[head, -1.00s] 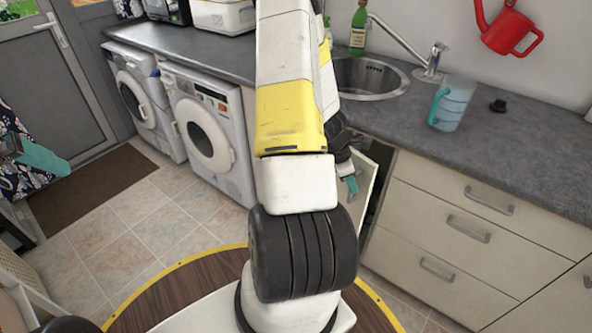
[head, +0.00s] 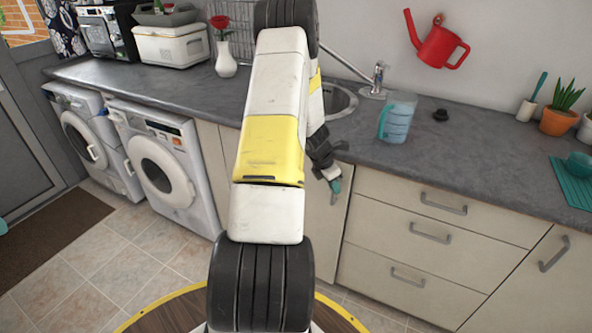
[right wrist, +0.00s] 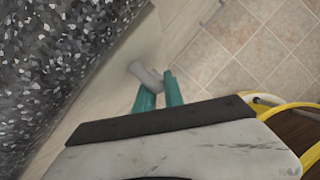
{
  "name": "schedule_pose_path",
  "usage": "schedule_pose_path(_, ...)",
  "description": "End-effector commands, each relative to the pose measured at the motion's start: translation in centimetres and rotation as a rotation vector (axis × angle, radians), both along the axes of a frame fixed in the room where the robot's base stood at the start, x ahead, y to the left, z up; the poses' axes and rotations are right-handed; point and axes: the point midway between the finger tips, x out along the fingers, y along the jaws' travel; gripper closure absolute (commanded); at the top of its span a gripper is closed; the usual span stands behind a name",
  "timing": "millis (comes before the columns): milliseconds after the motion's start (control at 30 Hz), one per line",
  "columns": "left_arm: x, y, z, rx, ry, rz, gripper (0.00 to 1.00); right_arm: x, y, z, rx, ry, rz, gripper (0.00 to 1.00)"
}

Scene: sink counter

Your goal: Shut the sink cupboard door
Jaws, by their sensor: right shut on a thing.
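The sink cupboard door (head: 323,228) is the pale panel below the sink, left of the drawers and partly hidden by my right arm. It looks flush or nearly flush with the drawer fronts; no dark opening shows. My right gripper (head: 335,186) is at the door's upper right, shut on the door handle. In the right wrist view, the teal fingertips (right wrist: 159,92) close around the grey handle (right wrist: 146,74) beside the pale front. Only a teal sliver of my left gripper (head: 2,226) shows at the left edge, too little to tell its jaws.
The grey worktop (head: 470,180) overhangs the fronts. Drawers (head: 425,240) stand right of the door and washing machines (head: 165,170) to the left. A blue jug (head: 397,118) stands near the sink (head: 340,102).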

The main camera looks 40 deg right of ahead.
Motion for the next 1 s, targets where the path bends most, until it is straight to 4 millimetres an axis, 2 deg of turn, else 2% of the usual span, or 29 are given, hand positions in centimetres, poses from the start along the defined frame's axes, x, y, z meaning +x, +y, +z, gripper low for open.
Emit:
schedule_pose_path(100, 0.0, 0.0, 0.0, 0.000, 0.000, 0.000, 0.00, -0.3, -0.2, 0.1, -0.003, 0.003, -0.007, 1.00)
schedule_pose_path(133, 0.0, 0.0, 0.0, 0.000, 0.000, 0.000, 0.00, -0.3, -0.2, 0.1, -0.003, 0.002, -0.008, 0.85)
schedule_pose_path(167, 0.0, 0.0, 0.0, 0.000, 0.000, 0.000, 0.00, -0.3, -0.2, 0.1, -0.003, 0.002, -0.008, 0.79)
schedule_pose_path(200, 0.0, 0.0, 0.0, 0.000, 0.000, 0.000, 0.00, -0.3, -0.2, 0.1, -0.003, 0.003, -0.007, 0.78)
schedule_pose_path(567, 0.0, 0.0, 0.0, 0.000, 0.000, 0.000, 0.00, 0.0, 0.0, 0.3, -0.002, 0.000, -0.003, 0.78)
schedule_pose_path(1000, 0.0, 0.0, 0.0, 0.000, 0.000, 0.000, 0.00, 0.7, 2.3, 6.4, -0.004, -0.002, -0.006, 0.78)
